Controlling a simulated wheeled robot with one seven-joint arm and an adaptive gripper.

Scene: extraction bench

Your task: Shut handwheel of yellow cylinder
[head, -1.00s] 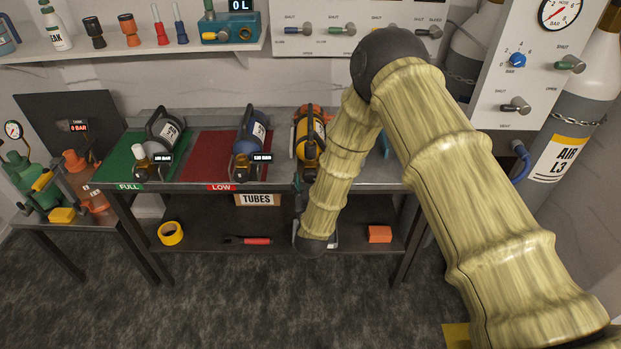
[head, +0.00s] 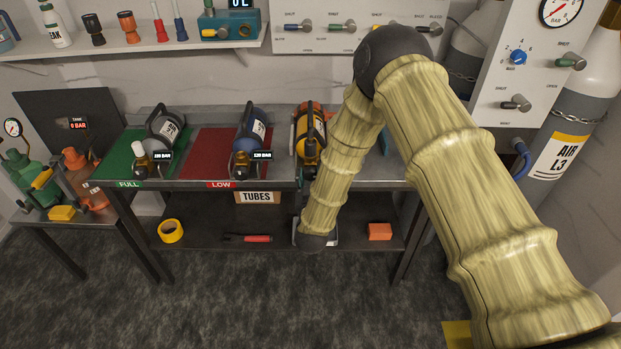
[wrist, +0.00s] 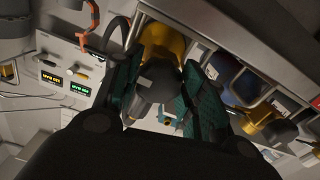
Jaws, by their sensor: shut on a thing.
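The yellow cylinder (head: 313,128) lies on the bench in an orange-and-black harness, its valve end toward me, partly behind my arm in the head view. In the wrist view its yellow body (wrist: 166,42) shows beyond the fingers, with its dark grey handwheel (wrist: 157,78) at the near end. My gripper (wrist: 160,84) has its teal-padded fingers on both sides of the handwheel and is shut on it. The exact contact is dark and partly hidden.
The blue cylinder (head: 249,132) lies left of the yellow one on the red LOW mat (head: 212,158). A grey cylinder (head: 163,130) lies on the green FULL mat (head: 118,160). The lower shelf holds a tape roll (head: 171,231), a red-handled tool (head: 255,239) and an orange block (head: 380,231).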

